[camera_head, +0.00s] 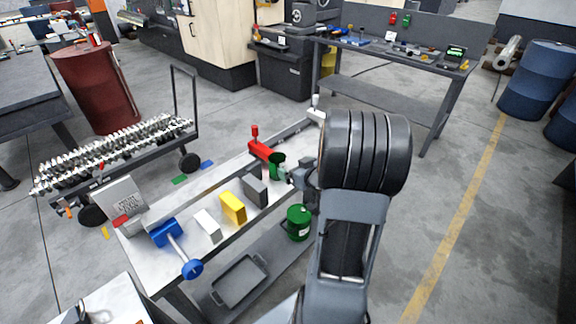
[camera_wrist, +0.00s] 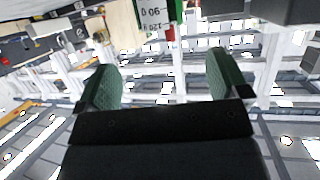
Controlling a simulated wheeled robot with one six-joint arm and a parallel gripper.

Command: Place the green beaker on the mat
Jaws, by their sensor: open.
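The green beaker (camera_head: 277,160) stands on the white bench top, partly hidden by my gripper and beside a red tool. In the wrist view, its green side (camera_wrist: 172,10) with a white measuring scale shows at the top edge, upside down. My gripper (camera_head: 285,173) is very near the beaker in the head view. In the wrist view, its two green-padded fingers (camera_wrist: 164,75) are wide apart with nothing between them; the beaker shows beyond them. I cannot pick out the mat for certain in either view.
A grey block (camera_head: 256,190), a yellow block (camera_head: 232,208) and a white block (camera_head: 207,226) stand along the bench's near side. A red tool (camera_head: 262,148) is behind the beaker. A blue tool (camera_head: 178,248) lies nearer. A green barrel (camera_head: 299,223) stands below.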

